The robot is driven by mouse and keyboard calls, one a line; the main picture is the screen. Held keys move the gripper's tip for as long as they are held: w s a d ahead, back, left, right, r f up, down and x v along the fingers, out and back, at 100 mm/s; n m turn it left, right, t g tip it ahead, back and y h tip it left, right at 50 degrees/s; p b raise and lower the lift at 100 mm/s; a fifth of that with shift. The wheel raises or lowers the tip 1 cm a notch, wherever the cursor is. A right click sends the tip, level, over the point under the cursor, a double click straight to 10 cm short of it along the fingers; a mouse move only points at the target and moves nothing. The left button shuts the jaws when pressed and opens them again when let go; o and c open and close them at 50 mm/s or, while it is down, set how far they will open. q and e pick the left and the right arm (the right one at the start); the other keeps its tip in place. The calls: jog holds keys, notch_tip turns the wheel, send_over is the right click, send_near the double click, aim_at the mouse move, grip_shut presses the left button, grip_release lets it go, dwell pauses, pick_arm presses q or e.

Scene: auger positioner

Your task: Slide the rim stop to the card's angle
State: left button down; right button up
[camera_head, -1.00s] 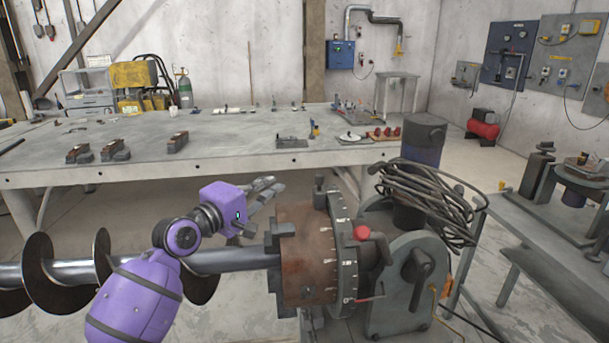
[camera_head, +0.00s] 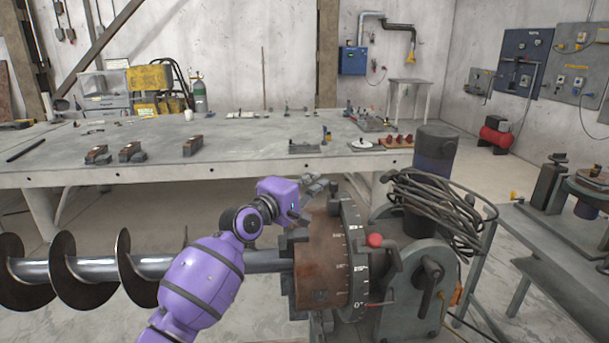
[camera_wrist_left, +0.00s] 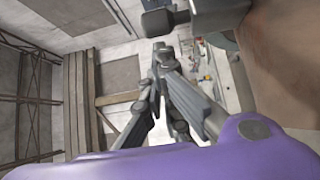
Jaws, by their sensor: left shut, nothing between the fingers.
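The graduated dial rim (camera_head: 357,262) stands upright at the end of the rusty brown drum (camera_head: 322,265), with white marks and a 0 near its bottom. I cannot pick out the rim stop for certain; a dark block at the rim's top is partly hidden behind my fingers. My left gripper (camera_head: 320,184) is shut and empty, just above the drum beside the rim's top. In the left wrist view its fingers (camera_wrist_left: 172,95) are together, near a dark round-ended part (camera_wrist_left: 160,20). I cannot make out an angle card. My right gripper is out of view.
The auger (camera_head: 130,268) runs left from the drum. A red-knobbed lever (camera_head: 375,240) and a grey housing (camera_head: 412,290) with coiled cable (camera_head: 432,200) stand right of the rim. A long workbench (camera_head: 240,150) with small fixtures lies behind.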

pick_arm(q)
jog(key=shift+s+d+f, duration=0.1)
jog(key=shift+s+f, duration=0.05)
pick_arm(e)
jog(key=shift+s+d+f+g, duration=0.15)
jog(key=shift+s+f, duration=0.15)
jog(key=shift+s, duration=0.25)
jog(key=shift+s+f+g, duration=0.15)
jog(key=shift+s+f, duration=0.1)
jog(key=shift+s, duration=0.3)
pick_arm(q)
jog(key=shift+s, duration=0.1)
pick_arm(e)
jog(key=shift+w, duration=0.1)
